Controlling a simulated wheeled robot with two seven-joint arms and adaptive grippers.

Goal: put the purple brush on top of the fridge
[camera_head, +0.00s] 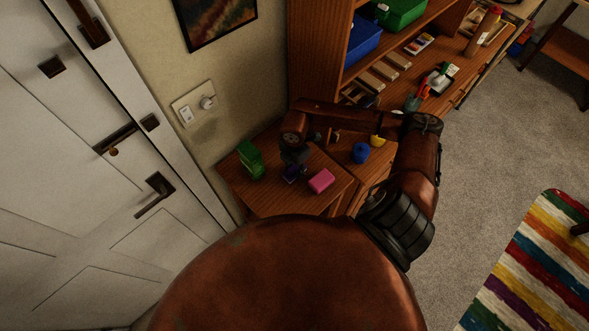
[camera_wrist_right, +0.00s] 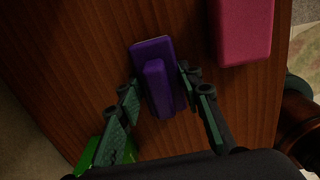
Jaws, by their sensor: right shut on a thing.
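The purple brush (camera_wrist_right: 157,78) is on a wooden surface, and its raised handle lies between the fingers of my right gripper (camera_wrist_right: 160,90). My right gripper (camera_head: 293,170) is shut on the brush. In the head view the brush (camera_head: 290,178) shows only as a small dark purple patch under the gripper. I cannot tell whether it still touches the wood. My left gripper is not in view. I see no fridge in either view.
A pink block (camera_head: 321,181) lies right of the brush on the low wooden cabinet (camera_head: 270,200). A green object (camera_head: 250,158) stands on its left, and a blue object (camera_head: 361,152) sits further right. A wooden shelf unit (camera_head: 318,50) rises behind; a white door (camera_head: 60,190) is left.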

